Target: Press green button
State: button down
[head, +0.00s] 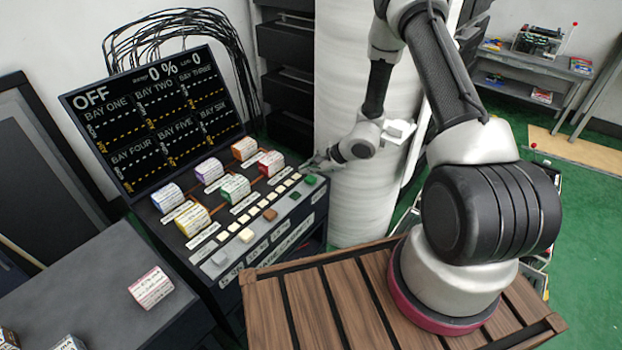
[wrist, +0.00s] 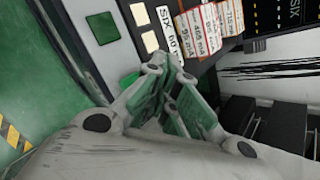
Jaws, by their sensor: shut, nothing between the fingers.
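A bright green button (head: 310,180) sits at the right end of the console's button rows in the head view. A darker green button (head: 295,196) lies just in front of it. My gripper (head: 314,163) is shut and empty, its tips just behind and close above the bright green button; I cannot tell whether they touch. In the wrist view, my gripper (wrist: 168,62) partly hides a bright green patch (wrist: 128,78), seemingly the bright button. The darker square green button (wrist: 103,28) shows to the upper left, clear of the fingers.
The console (head: 222,255) carries several coloured labelled blocks, cream buttons and a brown button (head: 270,214). A black screen (head: 165,110) reading OFF stands behind it. A white column (head: 352,215) rises right of the console. A grey table (head: 80,290) holds a small box (head: 150,288).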

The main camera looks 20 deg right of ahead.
aim_at(309, 180)
jog(key=shift+r, duration=2.95)
